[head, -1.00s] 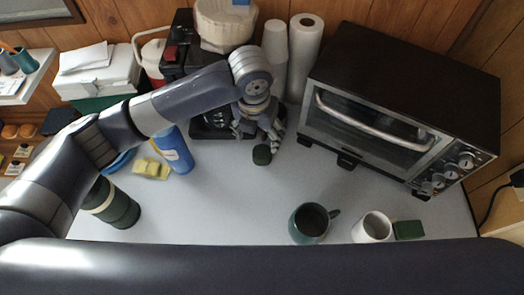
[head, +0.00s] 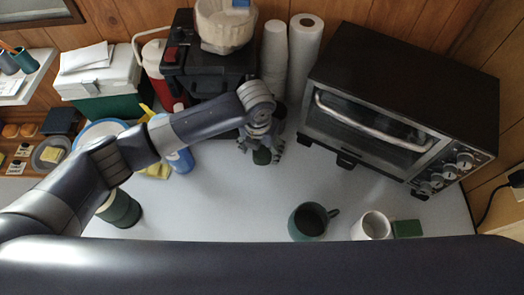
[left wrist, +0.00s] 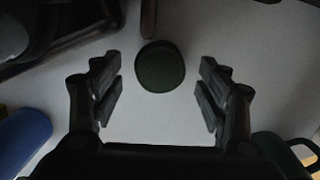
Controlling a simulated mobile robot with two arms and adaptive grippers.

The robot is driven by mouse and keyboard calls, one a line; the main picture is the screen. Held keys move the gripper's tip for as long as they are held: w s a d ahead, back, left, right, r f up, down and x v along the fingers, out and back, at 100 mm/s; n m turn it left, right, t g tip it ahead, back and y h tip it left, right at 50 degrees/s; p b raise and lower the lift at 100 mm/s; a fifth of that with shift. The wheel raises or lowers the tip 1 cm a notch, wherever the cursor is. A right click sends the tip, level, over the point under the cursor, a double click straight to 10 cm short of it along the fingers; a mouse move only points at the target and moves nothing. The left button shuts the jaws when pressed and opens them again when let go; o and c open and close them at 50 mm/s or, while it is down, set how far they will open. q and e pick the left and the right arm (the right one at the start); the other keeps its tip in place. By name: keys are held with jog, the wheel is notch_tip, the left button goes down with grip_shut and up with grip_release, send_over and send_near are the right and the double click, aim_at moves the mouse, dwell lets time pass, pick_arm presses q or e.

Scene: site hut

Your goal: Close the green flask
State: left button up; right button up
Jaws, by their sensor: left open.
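The green flask (head: 122,209) stands at the left of the table in the head view, partly hidden behind my left arm. A small dark green round lid (head: 262,157) lies on the table, well to the right of the flask. My left gripper (head: 261,146) is directly over the lid and points down. In the left wrist view the lid (left wrist: 160,66) is centred between the open fingers (left wrist: 160,77), with a gap on both sides. The flask's mouth is not clearly seen. My right gripper is not in view.
A black coffee maker (head: 205,70), stacked cups (head: 275,55) and a paper roll (head: 304,45) stand close behind the gripper. A toaster oven (head: 400,90) is at right. A green mug (head: 310,222) and white mug (head: 371,226) stand in front. The table's middle is clear.

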pick_arm(q)
jog(key=shift+w+d+f, duration=0.1)
jog(key=shift+w+f, duration=0.1)
jog(key=shift+f, duration=0.95)
jog(key=c, duration=1.1)
jog(key=shift+o, duration=0.2)
jog(key=shift+r, duration=0.1)
